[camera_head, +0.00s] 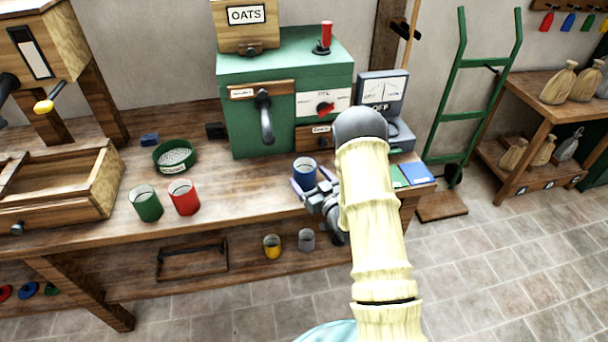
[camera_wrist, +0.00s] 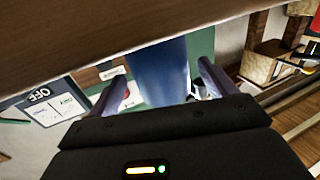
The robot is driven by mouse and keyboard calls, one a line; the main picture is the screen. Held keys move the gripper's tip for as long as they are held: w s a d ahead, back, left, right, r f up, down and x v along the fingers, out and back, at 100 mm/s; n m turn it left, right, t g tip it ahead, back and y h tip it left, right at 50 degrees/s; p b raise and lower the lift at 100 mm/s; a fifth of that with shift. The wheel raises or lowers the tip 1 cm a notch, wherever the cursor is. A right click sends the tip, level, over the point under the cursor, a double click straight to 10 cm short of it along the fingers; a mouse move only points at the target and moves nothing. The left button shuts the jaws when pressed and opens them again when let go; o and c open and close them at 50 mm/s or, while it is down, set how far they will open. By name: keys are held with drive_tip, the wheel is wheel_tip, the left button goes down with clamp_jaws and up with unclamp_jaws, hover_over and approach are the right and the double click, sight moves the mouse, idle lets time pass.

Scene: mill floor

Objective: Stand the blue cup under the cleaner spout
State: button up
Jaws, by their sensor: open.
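The blue cup (camera_head: 305,168) stands upright on the bench, in front of the green machine (camera_head: 240,110). The machine's dark grey spout (camera_head: 265,122) hangs from its front face, left of the cup and behind it; the small label above the spout is too blurred to read surely. My gripper (camera_head: 308,188) is low at the cup, open, with one finger at either side of it. In the wrist view the blue cup (camera_wrist: 160,72) fills the gap between the fingers. Contact with the fingers cannot be told. The cup's lower front is partly hidden by my gripper.
A green cup (camera_head: 146,205) and a red cup (camera_head: 184,198) stand left on the bench (camera_head: 240,205), near a round green sieve (camera_head: 175,156). A gauge box (camera_head: 382,92) stands right of the machine. Yellow (camera_head: 272,247) and grey (camera_head: 306,240) cups sit on the lower shelf.

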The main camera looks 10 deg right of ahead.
drive_tip(key=b+v, duration=0.1)
drive_tip(key=v, duration=0.8)
drive_tip(key=shift+w+a+r, duration=0.1)
drive_tip(key=s+a+r+m+g+h, duration=0.1)
drive_tip(key=s+a+r+g+h, duration=0.1)
drive_tip(key=s+r+g, duration=0.2)
drive_tip(key=s+a+r+m+g+h, duration=0.1)
drive_tip(key=s+r+g, duration=0.4)
drive_tip(key=s+g, duration=0.5)
drive_tip(key=s+m+h, duration=0.1)
drive_tip(key=s+h, duration=0.1)
drive_tip(key=s, duration=0.3)
drive_tip(key=shift+a+r+m+g+h, duration=0.25)
drive_tip(key=shift+a+m+g+h, duration=0.05)
drive_tip(key=shift+a, duration=0.1)
drive_tip(key=shift+o, duration=0.5)
